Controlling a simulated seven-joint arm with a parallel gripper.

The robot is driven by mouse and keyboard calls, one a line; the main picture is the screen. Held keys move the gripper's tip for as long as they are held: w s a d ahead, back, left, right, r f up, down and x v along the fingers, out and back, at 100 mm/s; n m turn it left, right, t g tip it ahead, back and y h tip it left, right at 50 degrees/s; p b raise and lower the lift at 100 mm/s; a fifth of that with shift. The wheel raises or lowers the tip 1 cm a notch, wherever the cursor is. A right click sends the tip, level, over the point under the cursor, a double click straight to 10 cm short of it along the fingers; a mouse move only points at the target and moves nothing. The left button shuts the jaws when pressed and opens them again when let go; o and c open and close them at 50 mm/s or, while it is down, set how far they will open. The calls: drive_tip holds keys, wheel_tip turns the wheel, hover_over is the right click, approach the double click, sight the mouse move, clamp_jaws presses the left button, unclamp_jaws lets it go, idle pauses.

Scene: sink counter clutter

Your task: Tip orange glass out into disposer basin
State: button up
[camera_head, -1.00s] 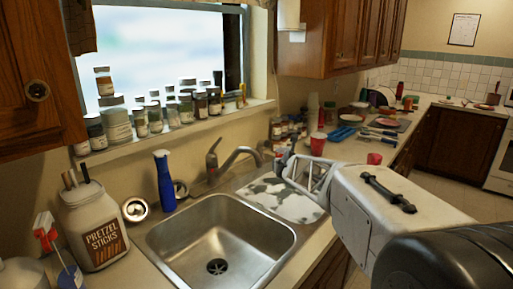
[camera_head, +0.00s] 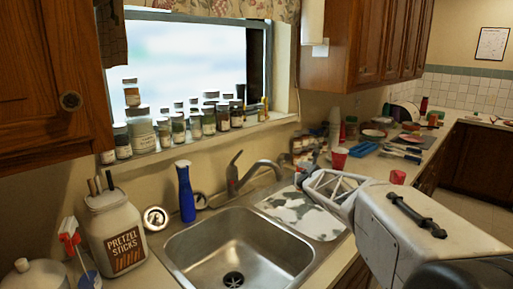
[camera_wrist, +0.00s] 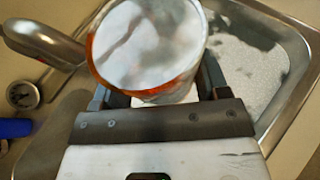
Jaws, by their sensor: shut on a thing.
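My gripper (camera_wrist: 155,98) is shut on the orange glass (camera_wrist: 150,45), with one finger on each side of it in the wrist view. The glass has an orange edge and a broad pale grey-white face toward the camera; its contents cannot be told apart from that face. In the head view my gripper (camera_head: 310,181) is right of the faucet, by the white-and-dark patterned area, and the glass cannot be made out there. The disposer basin (camera_head: 205,247) is the steel sink bowl with a dark drain (camera_head: 233,279), left of and nearer than my gripper.
The faucet (camera_head: 262,170) arches behind the basin. A patterned area (camera_head: 303,214) lies right of the basin. A blue bottle (camera_head: 186,195) and pretzel jar (camera_head: 117,232) stand at left. Red cups (camera_head: 339,158) and dishes stand beyond my gripper. The basin looks empty.

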drive_tip(key=shift+w, duration=0.2)
drive_tip(key=d+f+x, duration=0.1)
drive_tip(key=x, duration=0.7)
idle(0.7)
drive_tip(key=shift+s, duration=0.1)
drive_tip(key=shift+s+a+r+m+g+y, duration=0.2)
drive_tip(key=shift+a+r+m+g+y, duration=0.15)
drive_tip(key=shift+m+g+y, duration=0.2)
drive_tip(key=shift+s+a+r+m+g+y, duration=0.15)
drive_tip(key=shift+a+r+m+g+y, duration=0.15)
drive_tip(key=shift+m+g+y, duration=0.2)
idle(0.8)
drive_tip(key=shift+a+m+y, duration=0.1)
drive_tip(key=shift+m+y, duration=0.15)
drive_tip(key=shift+m, duration=0.1)
drive_tip(key=m+g+y, duration=0.2)
drive_tip(key=m+y, duration=0.1)
drive_tip(key=f+m+g+y, duration=0.1)
drive_tip(key=m+y, duration=0.2)
drive_tip(key=y, duration=0.1)
drive_tip(key=shift+d+f+m+g, duration=0.15)
drive_tip(key=shift+d+m+g, duration=0.05)
drive_tip(key=shift+m+g, duration=0.15)
idle(0.6)
drive_tip(key=shift+f, duration=0.1)
idle(0.6)
